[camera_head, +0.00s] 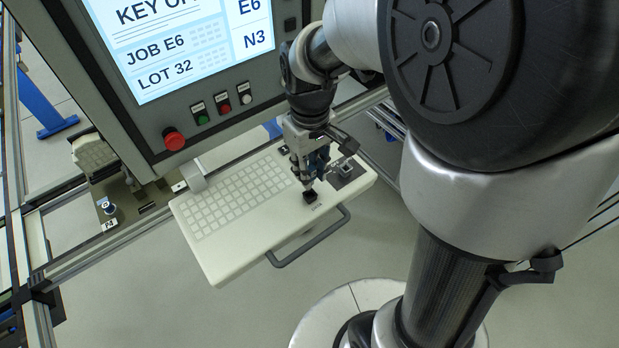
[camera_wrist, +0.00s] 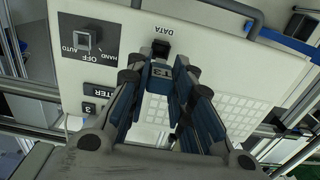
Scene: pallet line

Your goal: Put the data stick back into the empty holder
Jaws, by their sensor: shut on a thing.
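My gripper (camera_head: 309,186) is over the right part of the pale keyboard console, pointing down at a small black block (camera_head: 310,196). In the wrist view the fingers (camera_wrist: 160,88) are shut on the data stick (camera_wrist: 159,74), a blue piece marked T3. The stick's far end is at the black block (camera_wrist: 160,48) beside the word DATA. I cannot tell whether it sits in the block or is just clear of it. I cannot make out clearly which holder is empty.
The console (camera_head: 225,240) has a key grid, a front handle (camera_head: 310,240) and a rotary switch (camera_wrist: 83,39) marked AUTO, OFF, HAND. A screen (camera_head: 190,45) stands behind it, with a red button (camera_head: 174,138) below. A small bracket with a knob (camera_head: 109,208) is at left.

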